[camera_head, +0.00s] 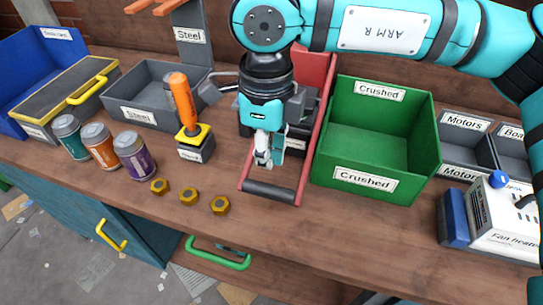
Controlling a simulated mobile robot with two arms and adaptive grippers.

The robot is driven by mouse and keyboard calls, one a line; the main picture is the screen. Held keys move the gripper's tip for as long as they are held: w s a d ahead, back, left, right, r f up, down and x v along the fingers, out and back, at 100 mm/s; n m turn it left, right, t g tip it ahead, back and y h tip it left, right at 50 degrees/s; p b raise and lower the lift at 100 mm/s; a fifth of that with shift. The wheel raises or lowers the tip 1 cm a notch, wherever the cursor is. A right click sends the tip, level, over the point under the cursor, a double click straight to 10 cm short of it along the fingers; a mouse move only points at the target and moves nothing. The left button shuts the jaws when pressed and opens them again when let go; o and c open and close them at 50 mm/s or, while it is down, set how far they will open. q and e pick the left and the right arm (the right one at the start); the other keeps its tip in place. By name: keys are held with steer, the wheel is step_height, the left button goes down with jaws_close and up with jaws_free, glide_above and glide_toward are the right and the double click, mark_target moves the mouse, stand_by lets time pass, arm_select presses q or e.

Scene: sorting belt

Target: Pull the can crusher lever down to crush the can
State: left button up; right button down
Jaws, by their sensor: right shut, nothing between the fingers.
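The can crusher (297,138) stands at the middle of the bench, with its dark body largely hidden behind my right arm. Its red lever frame (313,150) slopes down toward the front, and the black handle bar (270,193) is low, close to the bench top. My right gripper (264,163) points down, shut and empty, just behind the handle bar and between the red side bars. I cannot tell whether it touches the lever. No can is visible inside the crusher. My left gripper is not in view.
A green "Crushed" bin (373,182) stands close on the right. Teal, orange and purple cans (135,157) stand at the left, near several brass nuts (188,196). An orange-handled tool (182,102) stands beside the crusher. The front right bench is clear up to the fan heater (505,222).

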arm_select(q)
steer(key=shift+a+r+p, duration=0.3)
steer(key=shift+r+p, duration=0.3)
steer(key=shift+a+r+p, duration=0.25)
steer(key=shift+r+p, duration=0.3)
steer(key=shift+p, duration=0.05)
arm_select(e)
steer(key=shift+a+r, duration=0.2)
steer(key=shift+r, duration=2.1)
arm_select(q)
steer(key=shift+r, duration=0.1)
arm_select(e)
steer(key=shift+r, duration=0.1)
